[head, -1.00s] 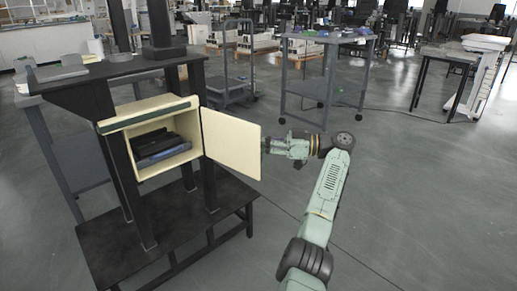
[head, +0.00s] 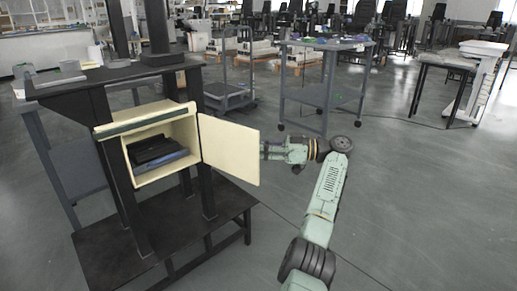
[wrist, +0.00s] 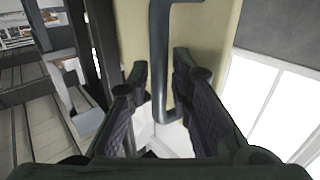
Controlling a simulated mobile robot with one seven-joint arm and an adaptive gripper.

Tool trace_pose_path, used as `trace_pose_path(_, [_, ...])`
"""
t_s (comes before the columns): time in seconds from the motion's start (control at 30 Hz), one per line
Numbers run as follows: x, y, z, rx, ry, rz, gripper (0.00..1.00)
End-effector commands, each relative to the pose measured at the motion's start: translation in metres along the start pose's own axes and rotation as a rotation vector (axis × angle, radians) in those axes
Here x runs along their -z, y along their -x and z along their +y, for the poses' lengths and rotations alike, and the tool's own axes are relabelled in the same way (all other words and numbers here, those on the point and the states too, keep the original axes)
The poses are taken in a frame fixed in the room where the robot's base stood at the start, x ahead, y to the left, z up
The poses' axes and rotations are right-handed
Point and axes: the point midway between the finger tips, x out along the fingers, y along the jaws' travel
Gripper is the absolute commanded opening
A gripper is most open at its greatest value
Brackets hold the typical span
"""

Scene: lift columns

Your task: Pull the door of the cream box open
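The cream box (head: 187,124) sits in a dark frame, and its inside shows through the open front. Its cream door (head: 230,149) stands swung wide open to the right; its face also fills the upper middle of the wrist view (wrist: 210,28). A grey bar handle (wrist: 158,65) runs down the door's outer face. My gripper (wrist: 160,68) is at that outer side, with its dark fingers apart and the handle between them; a gap shows beside the bar, and I see no firm grip. In the head view the door hides the fingertips and handle.
Dark and blue items (head: 158,152) lie inside the box. A dark lower shelf (head: 165,226) extends below it. A grey cart (head: 325,85) stands behind my arm. Open floor (head: 430,200) lies to the right.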

Motion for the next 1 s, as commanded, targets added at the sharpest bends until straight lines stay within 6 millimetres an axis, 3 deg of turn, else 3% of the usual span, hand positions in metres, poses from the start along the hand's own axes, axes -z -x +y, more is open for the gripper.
trace_pose_path(0.23, [0.001, 0.009, 0.001, -0.003, 0.001, 0.001, 0.2])
trace_pose_path(0.5, [0.002, 0.054, 0.0, -0.002, -0.001, 0.001, 0.2])
trace_pose_path(0.6, [0.001, 0.062, 0.001, -0.001, -0.001, 0.0, 0.2])
trace_pose_path(1.0, [0.0, 0.075, -0.001, 0.0, 0.001, -0.001, 0.2])
